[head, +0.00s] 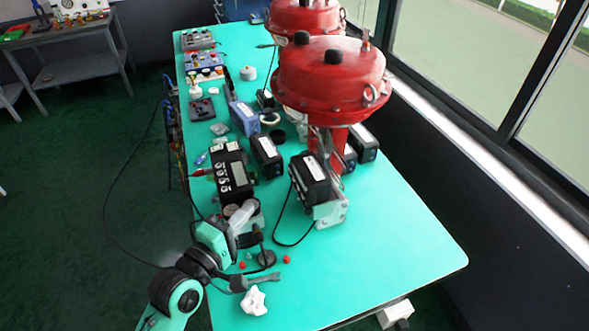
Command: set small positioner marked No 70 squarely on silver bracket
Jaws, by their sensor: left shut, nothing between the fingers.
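A black box-shaped positioner (309,180) with a white label on top stands at the silver bracket (330,209), below the front red actuator. I cannot tell whether it is seated squarely. Other similar boxes stand nearby: one black (266,154) to the left, one blue-grey (243,119) farther back, one dark (363,142) at the right. The labels are too small to read, so I cannot tell which is No 70. My right gripper is not in view.
The red actuator (333,80) overhangs the bracket. A calibrator with a screen (238,173) lies left of the boxes. A black cable loops beside the bracket. A wrench (262,277), crumpled white cloth (254,301) and red caps (287,259) lie in front. The green table (400,245) is clear at front right.

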